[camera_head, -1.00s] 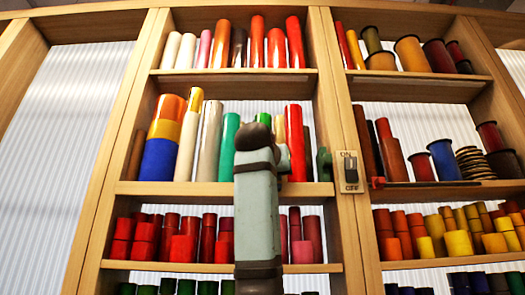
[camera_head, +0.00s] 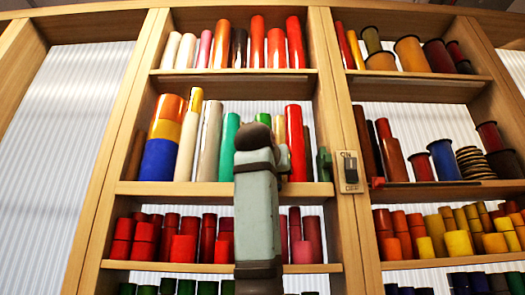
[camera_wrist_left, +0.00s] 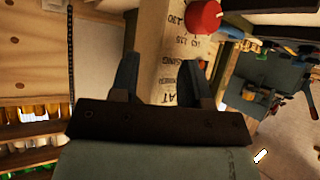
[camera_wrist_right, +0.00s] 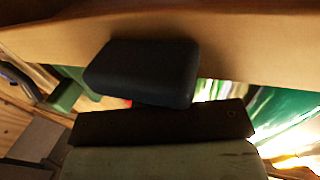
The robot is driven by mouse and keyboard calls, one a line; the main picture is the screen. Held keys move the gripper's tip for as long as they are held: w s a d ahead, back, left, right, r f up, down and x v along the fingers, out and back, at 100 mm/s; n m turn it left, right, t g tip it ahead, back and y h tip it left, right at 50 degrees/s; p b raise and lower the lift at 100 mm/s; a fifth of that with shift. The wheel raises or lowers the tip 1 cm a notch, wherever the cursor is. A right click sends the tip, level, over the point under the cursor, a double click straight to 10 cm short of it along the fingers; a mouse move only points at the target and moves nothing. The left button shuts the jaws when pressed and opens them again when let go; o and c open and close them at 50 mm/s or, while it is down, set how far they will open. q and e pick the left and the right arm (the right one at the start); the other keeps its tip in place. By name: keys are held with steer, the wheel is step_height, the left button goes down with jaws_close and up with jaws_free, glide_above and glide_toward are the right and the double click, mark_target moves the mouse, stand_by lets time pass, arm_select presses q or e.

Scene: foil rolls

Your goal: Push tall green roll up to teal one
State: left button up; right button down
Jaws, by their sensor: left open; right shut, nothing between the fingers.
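The teal roll (camera_head: 228,147) stands upright on the second shelf from the top, beside tall pale rolls. A roll with a green top (camera_head: 263,118) shows just above my right wrist, right of the teal roll; my arm hides most of it. A large green surface, likely that roll, shows at the right of the right wrist view (camera_wrist_right: 290,105). My right gripper (camera_wrist_right: 145,72) is shut and empty, close to a wooden board; in the head view its fingers are largely hidden behind the wrist. My left gripper (camera_wrist_left: 158,75) is open and empty, away from the rolls.
A tall red roll (camera_head: 294,142) stands just right of my right arm. A small green object (camera_head: 324,164) is by the upright post with the switch (camera_head: 349,172). A red knob (camera_wrist_left: 204,16) on a wooden post is near my left gripper.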

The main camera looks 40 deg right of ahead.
steer(key=shift+w+a, duration=0.25)
steer(key=shift+a, duration=0.05)
steer(key=shift+a, duration=0.1)
steer(key=shift+w+a, duration=0.95)
steer(key=shift+a, duration=0.1)
steer(key=shift+s+d, duration=0.1)
steer(key=shift+d, duration=0.05)
stand_by(0.4)
steer(key=shift+s+a+b, duration=0.8)
steer(key=shift+s+a, duration=0.7)
steer(key=shift+s, duration=0.25)
steer(key=shift+b+v, duration=0.5)
steer(key=shift+v, duration=2)
